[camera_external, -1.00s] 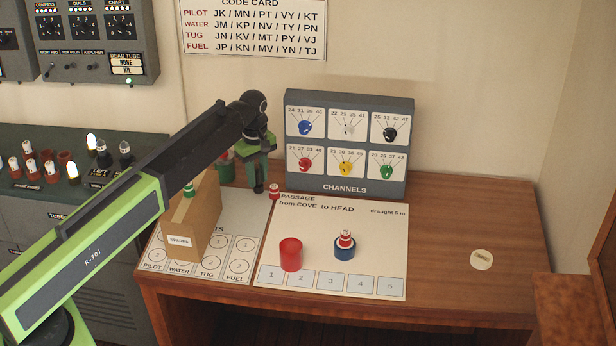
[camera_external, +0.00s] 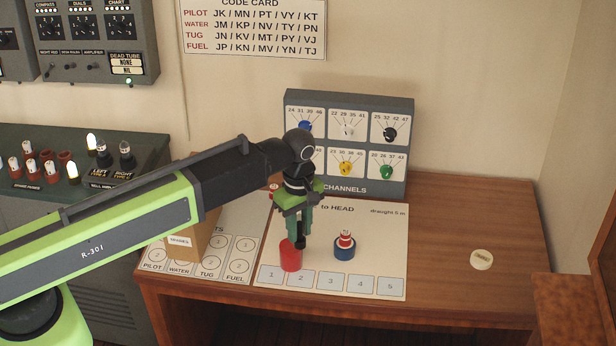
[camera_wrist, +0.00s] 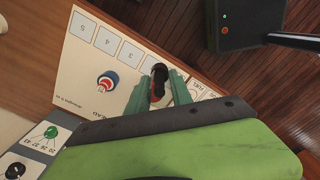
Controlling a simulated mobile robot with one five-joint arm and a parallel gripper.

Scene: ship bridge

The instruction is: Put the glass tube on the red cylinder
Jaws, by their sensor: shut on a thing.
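The red cylinder (camera_external: 290,256) stands on the white passage sheet, near the boxes numbered 1 and 2. My gripper (camera_external: 300,242) is over the sheet, just above and slightly right of the red cylinder's rim in the external view. It is shut on a small dark piece, taken as the glass tube (camera_wrist: 159,72), between the two teal fingers in the wrist view. Its glass cannot be made out. Whether it touches the red cylinder cannot be told. In the wrist view the fingers hide most of the red cylinder.
A blue cylinder (camera_external: 344,252) holding a red-and-white piece (camera_external: 345,239) stands close to the right. The channels panel (camera_external: 350,145) is behind. A brown box (camera_external: 185,256) is at left, partly behind my arm. The right side of the desk is clear except for a cream disc (camera_external: 481,259).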

